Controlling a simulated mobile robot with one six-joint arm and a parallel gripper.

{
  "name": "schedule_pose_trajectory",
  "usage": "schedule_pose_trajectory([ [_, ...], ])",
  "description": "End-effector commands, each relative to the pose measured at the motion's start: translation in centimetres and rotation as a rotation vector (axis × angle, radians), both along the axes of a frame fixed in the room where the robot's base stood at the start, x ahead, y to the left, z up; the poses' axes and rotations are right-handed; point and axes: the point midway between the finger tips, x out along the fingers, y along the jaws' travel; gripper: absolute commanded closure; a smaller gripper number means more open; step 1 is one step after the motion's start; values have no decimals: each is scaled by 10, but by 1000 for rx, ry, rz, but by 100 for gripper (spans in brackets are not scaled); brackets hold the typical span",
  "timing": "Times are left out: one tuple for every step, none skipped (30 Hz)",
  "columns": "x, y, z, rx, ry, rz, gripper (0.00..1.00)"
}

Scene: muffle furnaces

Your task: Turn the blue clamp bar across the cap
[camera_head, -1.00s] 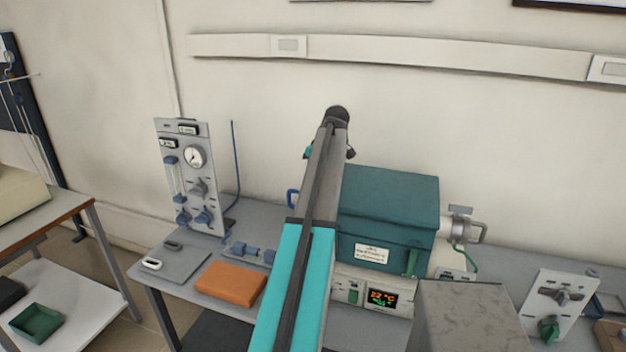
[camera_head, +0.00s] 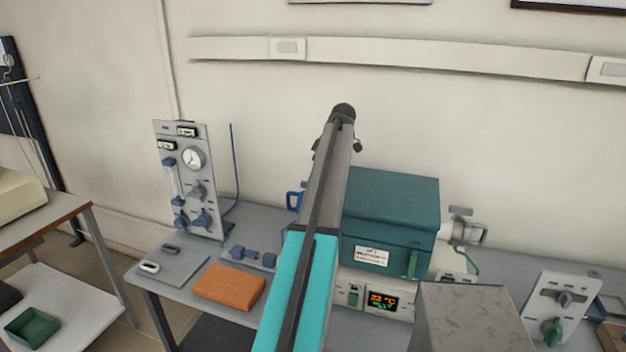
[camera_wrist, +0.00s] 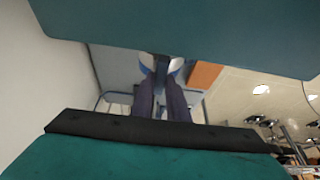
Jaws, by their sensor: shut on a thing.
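The teal furnace (camera_head: 390,225) stands on the grey bench. A blue part, apparently the clamp bar (camera_head: 294,200), shows at its left side, partly behind my arm. In the wrist view the two dark fingers of my gripper (camera_wrist: 161,88) are close together and shut on a narrow blue bar (camera_wrist: 161,66), with white and blue round parts of the cap fitting (camera_wrist: 146,66) beside it. The bar's exact angle across the cap is hard to tell. My gripper is hidden behind my arm in the head view.
An orange block (camera_head: 229,285) and a grey plate (camera_head: 178,262) lie on the bench left of my arm. A gauge panel (camera_head: 190,182) stands behind them. The wall is close behind the furnace. A panel with a green knob (camera_head: 555,310) stands at right.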

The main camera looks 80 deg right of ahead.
Motion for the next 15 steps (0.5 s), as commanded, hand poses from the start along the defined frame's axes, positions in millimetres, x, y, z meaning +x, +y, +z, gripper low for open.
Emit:
schedule_pose_trajectory([
  [-7, 0, 0, 2, 10, -6, 100],
  [-7, 0, 0, 1, 10, -7, 100],
  [-7, 0, 0, 1, 10, -7, 100],
  [-7, 0, 0, 1, 10, -7, 100],
  [-7, 0, 0, 1, 10, -7, 100],
  [-7, 0, 0, 1, 10, -7, 79],
  [-7, 0, 0, 1, 9, -7, 74],
  [-6, 0, 0, 1, 9, -6, 69],
  [-6, 0, 0, 1, 8, -6, 67],
  [-5, 0, 0, 0, 8, -5, 67],
  [-5, 0, 0, 0, 7, -5, 67],
  [-4, 0, 0, 0, 7, -5, 67],
  [-4, 0, 0, -1, 6, -4, 67],
  [-3, 0, 0, -1, 6, -4, 67],
  [-3, 0, 0, -1, 6, -4, 67],
])
